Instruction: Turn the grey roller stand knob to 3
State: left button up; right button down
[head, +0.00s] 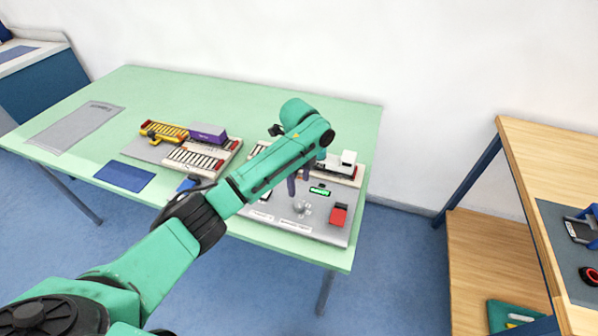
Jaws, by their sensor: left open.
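A grey control panel (325,233) stands at the right end of the green table. A small round grey knob (301,208) sits in its middle, below a lit green display (319,191). Its pointer and scale marks are too small to read. My left gripper (297,186) reaches down from the upper right, its dark fingers open and empty. The fingertips appear just above the knob in the picture; I cannot tell the exact gap. My arm hides part of the panel's left side. My right gripper is out of view.
A red block (338,215) is on the panel's right, and white labels (293,227) are at its front. A white block (348,158) stands behind. Roller beds with a yellow rack (165,131) and purple box (207,133) lie left. The table's left end is mostly free.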

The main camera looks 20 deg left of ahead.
pick_arm(q)
notch_tip(320, 180, up, 5)
jog(key=shift+r, duration=0.1)
dwell(0.3)
